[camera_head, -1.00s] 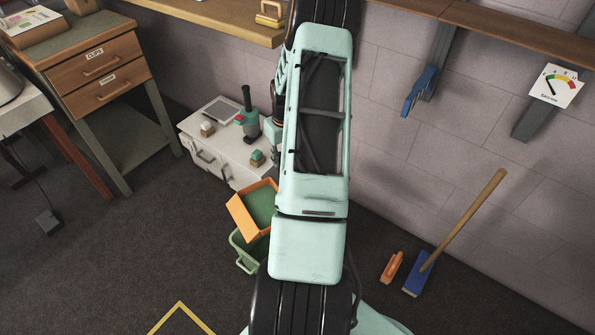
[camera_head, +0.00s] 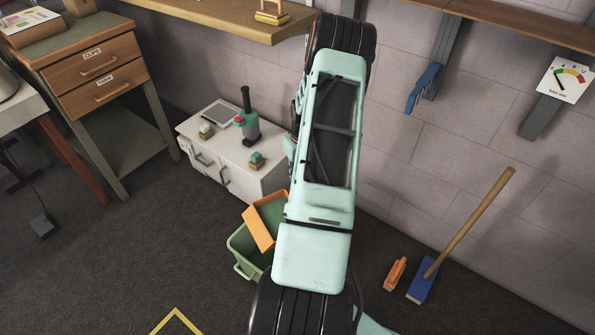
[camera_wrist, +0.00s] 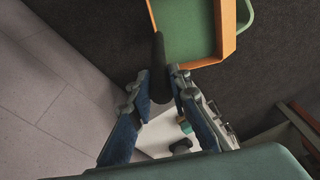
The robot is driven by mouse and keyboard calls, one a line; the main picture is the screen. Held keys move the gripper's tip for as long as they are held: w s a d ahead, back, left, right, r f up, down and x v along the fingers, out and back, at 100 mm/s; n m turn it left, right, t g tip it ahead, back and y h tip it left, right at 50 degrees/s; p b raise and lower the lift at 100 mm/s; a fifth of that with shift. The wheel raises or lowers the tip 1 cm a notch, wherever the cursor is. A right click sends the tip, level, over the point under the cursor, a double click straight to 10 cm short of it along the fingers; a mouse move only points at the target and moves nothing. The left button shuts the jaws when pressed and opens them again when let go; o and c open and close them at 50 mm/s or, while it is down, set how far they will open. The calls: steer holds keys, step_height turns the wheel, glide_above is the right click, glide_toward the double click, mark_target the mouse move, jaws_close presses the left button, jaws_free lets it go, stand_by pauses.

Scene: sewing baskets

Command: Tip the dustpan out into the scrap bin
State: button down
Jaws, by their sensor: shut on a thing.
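The dustpan is an orange-walled tray (camera_head: 260,228) with a green inside, just left of my arm in the head view. It is tilted over the green scrap bin (camera_head: 241,268), covering part of the bin's opening. In the wrist view the dustpan (camera_wrist: 229,32) shows its green floor, orange rim and dark handle (camera_wrist: 159,55). My gripper (camera_wrist: 160,82) is shut on that handle, one finger on each side. In the head view my arm hides the gripper and handle. I cannot see any scraps in the dustpan or the bin.
A white cabinet (camera_head: 225,160) with small items on top stands behind the bin. A blue broom (camera_head: 422,285) and an orange hand brush (camera_head: 395,272) are at the right by the wall. A wooden drawer unit (camera_head: 100,75) is at left. Dark floor is open in front left.

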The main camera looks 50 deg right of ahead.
steer(key=shift+f, duration=0.65)
steer(key=w+a+r+g+h+b, duration=0.1)
steer(key=w+a+r+h+b, duration=0.15)
steer(key=a+b, duration=0.3)
steer(key=w+a+r+g+h+b, duration=0.1)
steer(key=w+a+h+b, duration=0.15)
steer(key=a+b, duration=0.3)
steer(key=w+a+r+g+h+b, duration=0.1)
steer(key=a+h+b, duration=0.2)
steer(key=a+b, duration=0.25)
steer(key=w+a+f+g+h+b, duration=0.1)
steer(key=a+f+h, duration=0.3)
steer(key=a, duration=0.4)
steer(key=w+a+f+n+g+h, duration=0.1)
steer(key=w+a+f+h, duration=0.3)
steer(key=a, duration=0.4)
steer(key=shift+w+a+f+h+b, duration=0.35)
steer(key=shift+a+f+h, duration=0.05)
steer(key=shift+f+h, duration=0.3)
stand_by(0.3)
steer(key=shift+n, duration=0.3)
stand_by(0.3)
steer(key=shift+a+r, duration=0.1)
stand_by(2.0)
